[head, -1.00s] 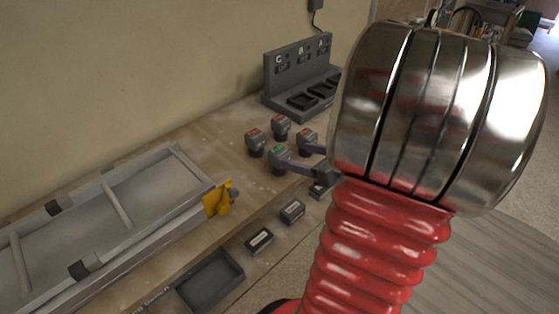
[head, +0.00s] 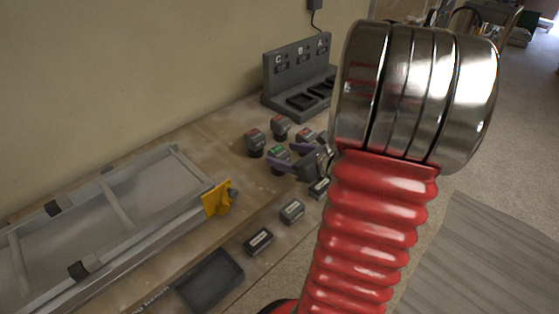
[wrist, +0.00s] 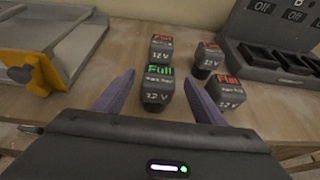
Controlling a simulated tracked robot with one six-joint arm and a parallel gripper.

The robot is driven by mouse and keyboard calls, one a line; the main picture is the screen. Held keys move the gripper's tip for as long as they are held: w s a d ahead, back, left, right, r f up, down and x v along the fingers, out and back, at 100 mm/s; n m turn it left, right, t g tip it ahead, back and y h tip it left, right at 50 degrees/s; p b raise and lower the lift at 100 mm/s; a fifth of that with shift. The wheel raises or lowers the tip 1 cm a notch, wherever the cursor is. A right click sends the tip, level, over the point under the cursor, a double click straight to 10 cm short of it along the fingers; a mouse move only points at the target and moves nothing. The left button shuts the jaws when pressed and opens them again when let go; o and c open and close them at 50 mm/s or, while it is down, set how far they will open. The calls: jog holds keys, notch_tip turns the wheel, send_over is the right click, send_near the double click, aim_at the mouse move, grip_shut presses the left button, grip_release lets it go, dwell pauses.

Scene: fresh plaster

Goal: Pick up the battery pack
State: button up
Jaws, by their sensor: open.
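Several small grey battery packs stand in a cluster on the wooden bench. One has a green "Full" label and is marked 12 V; this green-labelled battery pack (wrist: 158,88) also shows in the head view (head: 278,153). The others have red labels, such as the red-labelled battery pack (wrist: 161,50) behind it and the red-labelled battery pack (wrist: 227,91) to its right. My gripper (wrist: 160,92) is open, with purple fingers on either side of the green-labelled pack in the wrist view. I cannot tell whether the fingers touch it.
A grey charger stand (head: 300,82) with slots and Off displays is at the back. A metal frame with a yellow clamp (head: 219,199) lies left. Small labelled blocks (head: 291,212) and a dark tray (head: 210,280) line the front edge.

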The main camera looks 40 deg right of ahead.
jog(key=shift+x, duration=1.65)
jog(key=shift+s+a+f, duration=0.1)
jog(key=shift+c, duration=0.5)
jog(key=c, duration=1.3)
jog(key=shift+r, duration=5.05)
